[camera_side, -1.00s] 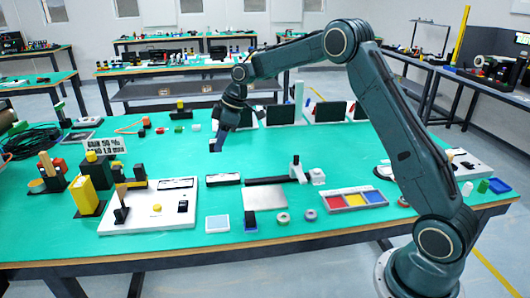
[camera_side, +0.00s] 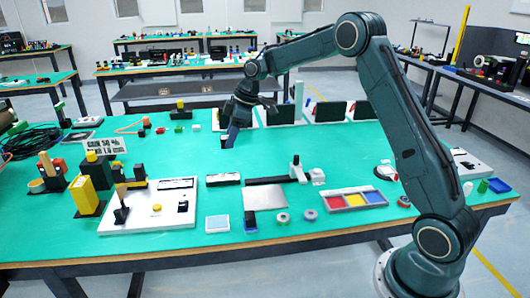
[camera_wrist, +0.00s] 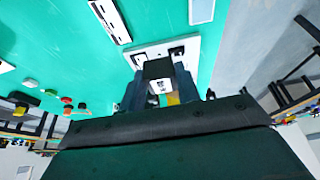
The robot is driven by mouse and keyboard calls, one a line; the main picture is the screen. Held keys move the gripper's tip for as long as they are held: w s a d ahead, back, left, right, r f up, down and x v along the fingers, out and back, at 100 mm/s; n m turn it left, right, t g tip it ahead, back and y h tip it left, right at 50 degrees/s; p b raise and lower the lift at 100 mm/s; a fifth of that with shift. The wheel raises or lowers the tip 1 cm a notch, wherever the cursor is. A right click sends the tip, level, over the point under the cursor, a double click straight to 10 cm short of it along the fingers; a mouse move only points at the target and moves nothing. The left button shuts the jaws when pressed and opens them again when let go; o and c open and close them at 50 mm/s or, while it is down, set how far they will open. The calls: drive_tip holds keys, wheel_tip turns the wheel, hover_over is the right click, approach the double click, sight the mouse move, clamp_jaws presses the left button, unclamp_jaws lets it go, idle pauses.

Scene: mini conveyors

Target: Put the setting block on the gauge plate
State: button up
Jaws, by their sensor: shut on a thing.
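My gripper (camera_side: 230,140) is over the far middle of the green table, pointing down, beyond the gauge plate. In the wrist view my gripper (camera_wrist: 160,90) is shut on a small dark block (camera_wrist: 158,68), which I take to be the setting block. The fingers hide most of it, and in the side view I cannot make it out clearly. The gauge plate (camera_side: 264,198) appears to be the flat silver-grey plate near the front middle of the table. Its visible top is bare. My gripper is apart from it, behind and to its left.
A black bar with a white upright stand (camera_side: 297,172) lies just behind the plate. A tray of red, yellow and blue compartments (camera_side: 354,209) is to the right. A white panel with a yellow button (camera_side: 135,222) is to the left. Small rings sit near the plate.

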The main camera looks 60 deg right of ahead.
drive_tip(key=r, duration=0.1)
hover_over(263, 197)
drive_tip(key=s+d, duration=0.1)
wheel_tip(263, 197, down, 16)
drive_tip(key=shift+d+r, duration=0.1)
idle(0.6)
drive_tip(key=shift+f, duration=2.1)
drive_tip(key=shift+f, duration=0.1)
drive_tip(key=o, duration=1)
drive_tip(key=v, duration=1.2)
